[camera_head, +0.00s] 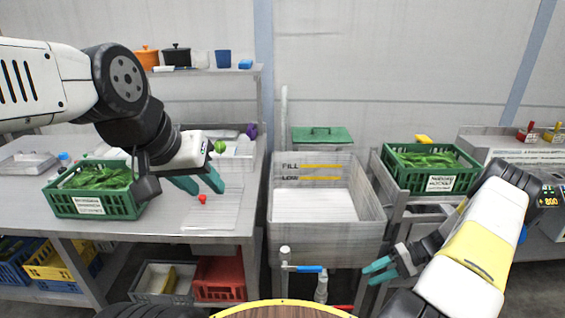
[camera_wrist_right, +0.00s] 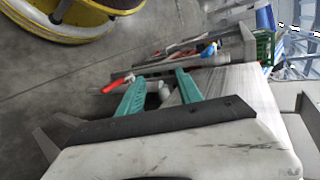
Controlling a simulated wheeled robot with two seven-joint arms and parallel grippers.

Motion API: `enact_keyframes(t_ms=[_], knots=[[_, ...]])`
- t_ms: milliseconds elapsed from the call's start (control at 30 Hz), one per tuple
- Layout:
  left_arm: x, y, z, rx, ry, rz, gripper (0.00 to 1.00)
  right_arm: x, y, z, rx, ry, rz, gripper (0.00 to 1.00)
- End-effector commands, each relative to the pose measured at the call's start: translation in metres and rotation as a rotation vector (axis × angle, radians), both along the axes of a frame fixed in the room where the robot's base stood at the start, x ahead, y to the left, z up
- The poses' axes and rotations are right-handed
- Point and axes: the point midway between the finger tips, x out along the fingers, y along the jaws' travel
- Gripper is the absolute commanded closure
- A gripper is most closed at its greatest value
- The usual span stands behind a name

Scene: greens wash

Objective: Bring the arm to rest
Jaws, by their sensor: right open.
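My left gripper (camera_head: 197,182) is over the left steel table, beside a green crate of greens (camera_head: 72,205). Its teal fingers look spread apart, with nothing seen between them. My right gripper (camera_head: 372,272) is low in front of the sink's right side, below the right green crate (camera_head: 443,182). In the right wrist view its two teal fingers (camera_wrist_right: 160,92) are apart and empty. The sink's pipework shows beyond them, with a red-handled valve (camera_wrist_right: 118,84).
The grey sink (camera_head: 327,238) has fill and low marks and stands between the tables. A small red item (camera_head: 202,199) lies on the left table. A blue-handled valve (camera_head: 308,269) sits under the sink. A red bin (camera_head: 219,277) and a grey bin (camera_head: 150,281) are under the left table.

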Motion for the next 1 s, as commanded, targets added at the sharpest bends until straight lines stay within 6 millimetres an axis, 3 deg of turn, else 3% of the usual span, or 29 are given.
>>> enact_keyframes(t_ms=[33, 233, 467, 700, 1000], knots=[[0.000, 0.000, 0.000, 0.000, 0.000, 0.000, 0.64, 0.009, 0.000, 0.026, -0.051, -0.003, 0.026, 0.58], [0.000, 0.000, 0.000, 0.000, 0.000, 0.000, 0.64, 0.029, 0.010, 0.116, -0.244, -0.007, 0.090, 0.58], [0.000, 0.000, 0.000, 0.000, 0.000, 0.000, 0.64, 0.030, 0.038, 0.222, -0.466, -0.061, 0.117, 0.58], [0.000, 0.000, 0.000, 0.000, 0.000, 0.000, 0.64, 0.003, 0.077, 0.321, -0.662, -0.168, 0.088, 0.58], [0.000, 0.000, 0.000, 0.000, 0.000, 0.000, 0.64, -0.061, 0.121, 0.409, -0.824, -0.366, -0.018, 0.58]])
